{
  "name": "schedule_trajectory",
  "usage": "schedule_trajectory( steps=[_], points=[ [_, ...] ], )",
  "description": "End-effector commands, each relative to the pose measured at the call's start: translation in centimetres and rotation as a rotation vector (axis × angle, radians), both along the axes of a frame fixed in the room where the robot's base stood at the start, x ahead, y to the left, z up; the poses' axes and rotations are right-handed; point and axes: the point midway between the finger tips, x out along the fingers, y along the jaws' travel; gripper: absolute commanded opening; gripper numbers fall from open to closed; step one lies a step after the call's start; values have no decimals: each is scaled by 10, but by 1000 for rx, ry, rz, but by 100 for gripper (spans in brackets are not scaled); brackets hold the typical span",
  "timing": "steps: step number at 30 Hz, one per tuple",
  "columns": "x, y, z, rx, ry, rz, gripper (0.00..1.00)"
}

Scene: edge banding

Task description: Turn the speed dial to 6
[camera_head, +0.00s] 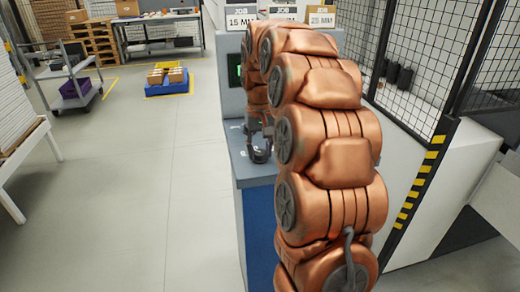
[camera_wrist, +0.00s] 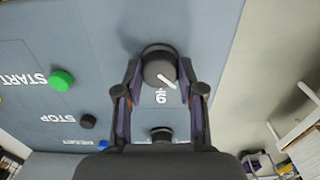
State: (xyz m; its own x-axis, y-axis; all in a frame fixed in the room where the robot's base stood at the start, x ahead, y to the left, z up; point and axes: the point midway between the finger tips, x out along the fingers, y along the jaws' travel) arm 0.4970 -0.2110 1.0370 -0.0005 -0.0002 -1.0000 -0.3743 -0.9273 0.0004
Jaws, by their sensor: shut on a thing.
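The dial (camera_wrist: 158,66) is a round dark knob on the grey-blue panel, at the top middle of the wrist view. Its white pointer line slants toward the lower right of that view. White printed characters sit just below it, upside down and hard to read. My gripper (camera_wrist: 160,72) has one finger on each side of the dial and is shut on it. In the head view, my gripper (camera_head: 260,146) is low at the console, and my copper arm hides the dial and most of the panel.
On the panel are a green START button (camera_wrist: 62,80), a black STOP button (camera_wrist: 88,121), a blue button (camera_wrist: 103,144) and another dark knob (camera_wrist: 161,133), partly hidden by my gripper. A mesh fence (camera_head: 430,60) stands right. Open floor (camera_head: 130,180) lies left.

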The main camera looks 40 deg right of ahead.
Motion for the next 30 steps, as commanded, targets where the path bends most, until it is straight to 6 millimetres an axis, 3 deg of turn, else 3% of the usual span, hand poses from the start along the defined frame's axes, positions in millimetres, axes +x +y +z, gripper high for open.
schedule_trajectory(
  steps=[3,4,10,22,30],
  points=[
    [-1,0,-1,0,3,0,4],
    [-1,0,-1,0,3,0,42],
    [0,0,0,1,2,-1,62],
    [0,0,3,0,-1,-1,64],
    [1,-1,33,-1,-4,-1,64]
  ],
)
